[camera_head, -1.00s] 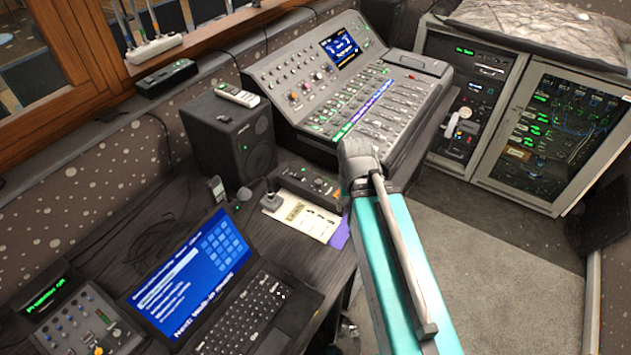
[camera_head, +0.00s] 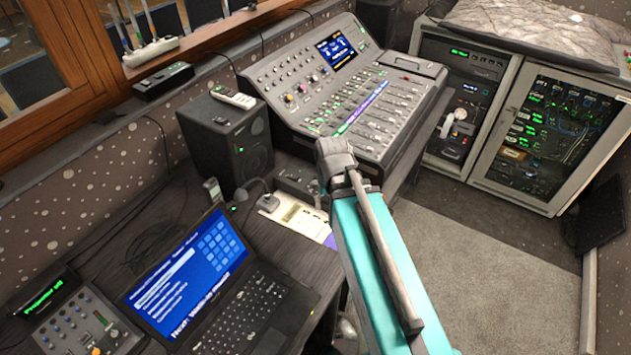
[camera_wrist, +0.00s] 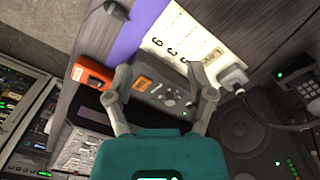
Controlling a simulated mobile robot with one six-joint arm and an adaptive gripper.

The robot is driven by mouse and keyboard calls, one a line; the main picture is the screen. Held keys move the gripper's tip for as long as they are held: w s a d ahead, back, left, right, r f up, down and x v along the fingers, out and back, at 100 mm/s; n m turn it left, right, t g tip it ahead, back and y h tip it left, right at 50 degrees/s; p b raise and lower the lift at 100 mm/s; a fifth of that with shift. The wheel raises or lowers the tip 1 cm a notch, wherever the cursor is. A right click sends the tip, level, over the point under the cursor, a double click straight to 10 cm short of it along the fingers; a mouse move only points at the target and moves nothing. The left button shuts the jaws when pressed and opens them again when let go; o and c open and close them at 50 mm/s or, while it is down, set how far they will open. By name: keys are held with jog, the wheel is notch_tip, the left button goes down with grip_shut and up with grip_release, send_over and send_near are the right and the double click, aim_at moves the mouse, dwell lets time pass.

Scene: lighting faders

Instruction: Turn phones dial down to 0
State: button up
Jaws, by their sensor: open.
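A small dark box (camera_wrist: 155,88) with an orange patch and small controls lies on the desk in the wrist view. It shows between the fingers of my gripper (camera_wrist: 157,70), which is open and empty. The fingers are spread on either side of the box; I cannot tell how far above it they are. Which control is the phones dial, and its setting, is too small to tell. In the head view the box (camera_head: 297,180) is partly hidden behind my arm.
A white card with numbers (camera_wrist: 185,40) and a purple strip (camera_wrist: 130,28) lie beside the box. An orange object (camera_wrist: 92,73) is near the left finger. The mixing console (camera_head: 340,95), speaker (camera_head: 228,145) and laptop (camera_head: 195,275) stand around. A cable plug (camera_wrist: 233,77) is close by.

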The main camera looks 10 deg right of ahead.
aim_at(315, 182)
jog(key=w+r+m+p, duration=0.3)
jog(key=w+m, duration=1)
jog(key=w, duration=0.6)
jog(key=shift+a+g, duration=0.3)
jog(key=shift+f, duration=0.1)
jog(key=f+b, duration=1.3)
jog(key=shift+s+d+f+b, duration=0.15)
jog(key=shift+s+f+b, duration=0.1)
jog(key=shift+s+b, duration=0.15)
grip_shut()
